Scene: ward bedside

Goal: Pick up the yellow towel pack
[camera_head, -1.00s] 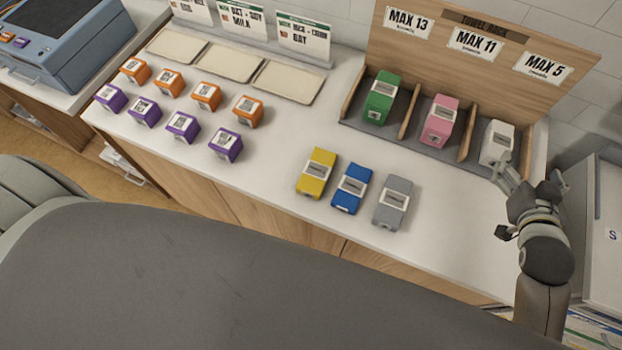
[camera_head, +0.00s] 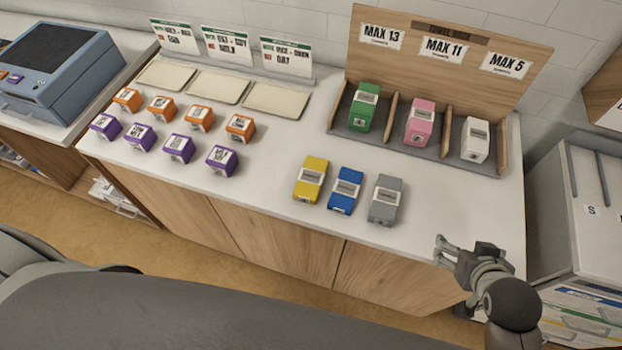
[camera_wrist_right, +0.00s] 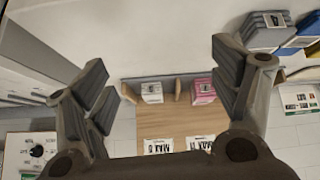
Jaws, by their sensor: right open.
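The yellow towel pack (camera_head: 310,181) lies on the white counter (camera_head: 262,195), left of a blue pack (camera_head: 346,190) and a grey pack (camera_head: 386,199) in a short row near the front edge. My right gripper (camera_head: 440,250) is open and empty by the counter's front edge, to the right of and nearer than the three packs. In the right wrist view its two fingers (camera_wrist_right: 160,85) are spread apart with nothing between them. My left gripper is not seen.
A wooden towel rack (camera_head: 415,150) at the back right holds green (camera_head: 363,108), pink (camera_head: 420,122) and white (camera_head: 475,139) packs in separate bays. Several orange and purple boxes (camera_head: 178,148) stand at left, before beige trays (camera_head: 218,86). A grey cabinet (camera_head: 590,205) stands at right.

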